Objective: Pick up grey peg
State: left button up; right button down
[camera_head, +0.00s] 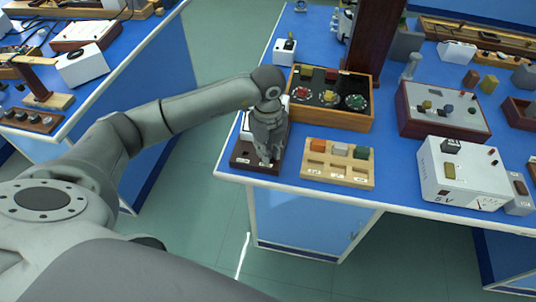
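My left gripper (267,158) points down over a dark brown block (242,162) at the table's near left corner. Its fingers look close together and hide part of the block; I cannot tell whether they are open or shut, or hold anything. A light wooden tray (335,174) stands just right of it. In that tray sit an orange peg (318,145), a pale grey peg (340,149) and a green peg (361,152). I cannot tell whether this pale one is the task's grey peg or another is hidden under the gripper. My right gripper is not in view.
Behind the tray is a wooden box (345,119) with three round dials. To the right stand a grey panel box (440,110) and a white box (460,175). The table's front edge lies close to the dark block. Another bench (120,82) is at left.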

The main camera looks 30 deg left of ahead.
pick_arm(q)
jog(key=shift+c, duration=0.7)
jog(key=shift+r, duration=0.15)
jog(key=shift+r, duration=0.3)
notch_tip(320, 180, up, 2)
jog(key=shift+w+r, duration=0.1)
jog(key=s+d+r+p, duration=0.1)
jog(key=s+d+r, duration=0.5)
jog(key=s+r, duration=0.6)
jog(key=shift+s+r, duration=0.35)
jog(key=shift+r, duration=0.15)
